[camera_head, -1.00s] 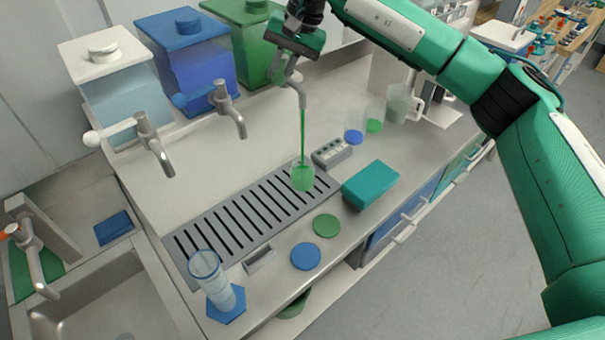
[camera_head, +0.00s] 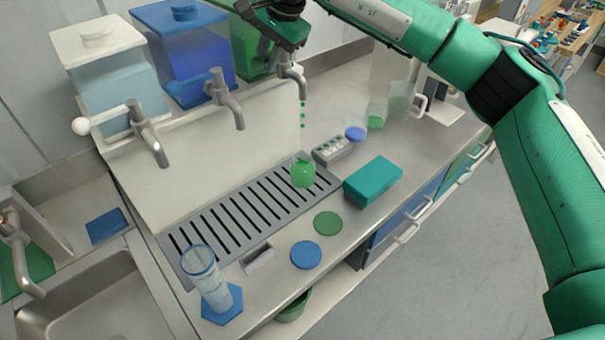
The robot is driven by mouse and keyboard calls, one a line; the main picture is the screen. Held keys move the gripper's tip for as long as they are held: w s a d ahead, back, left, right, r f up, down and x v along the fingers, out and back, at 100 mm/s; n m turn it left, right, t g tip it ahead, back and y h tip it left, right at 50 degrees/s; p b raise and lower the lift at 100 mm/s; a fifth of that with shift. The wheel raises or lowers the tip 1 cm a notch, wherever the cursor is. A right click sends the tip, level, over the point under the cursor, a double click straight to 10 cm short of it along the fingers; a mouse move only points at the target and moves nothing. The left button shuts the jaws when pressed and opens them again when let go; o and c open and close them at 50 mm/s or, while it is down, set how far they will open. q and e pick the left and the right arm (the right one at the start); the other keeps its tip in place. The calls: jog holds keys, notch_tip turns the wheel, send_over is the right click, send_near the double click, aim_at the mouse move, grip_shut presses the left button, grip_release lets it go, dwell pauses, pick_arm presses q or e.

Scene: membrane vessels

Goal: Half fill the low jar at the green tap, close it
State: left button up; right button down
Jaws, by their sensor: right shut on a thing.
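The low jar (camera_head: 303,174) is a small rounded vessel on the slotted drip tray, under the green tap (camera_head: 292,78). Green liquid shows in it; its exact level is hard to read. A broken line of green drops hangs between spout and jar. My right gripper (camera_head: 277,42) is at the top of the green tap, in front of the green tank (camera_head: 250,62), and is shut on what seems to be the tap's handle, which it hides. A green disc (camera_head: 327,223) and a blue disc (camera_head: 306,255), which look like lids, lie flat on the counter. My left gripper is out of view.
A teal box (camera_head: 373,181) lies right of the drip tray (camera_head: 222,228). A grey block with holes (camera_head: 333,149) stands behind it. A tall clear cylinder (camera_head: 205,278) stands front left. White (camera_head: 139,140) and blue (camera_head: 228,105) taps are left; clear beakers (camera_head: 399,101) stand back right.

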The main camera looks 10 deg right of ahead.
jog(key=m, duration=0.2)
jog(key=w+a+m+t+h+b, duration=0.1)
jog(key=m, duration=0.1)
jog(key=shift+w, duration=0.1)
jog(key=c, duration=1.5)
grip_release()
jog(key=shift+a, duration=0.1)
jog(key=shift+o, duration=0.6)
jog(key=shift+w+a, duration=0.1)
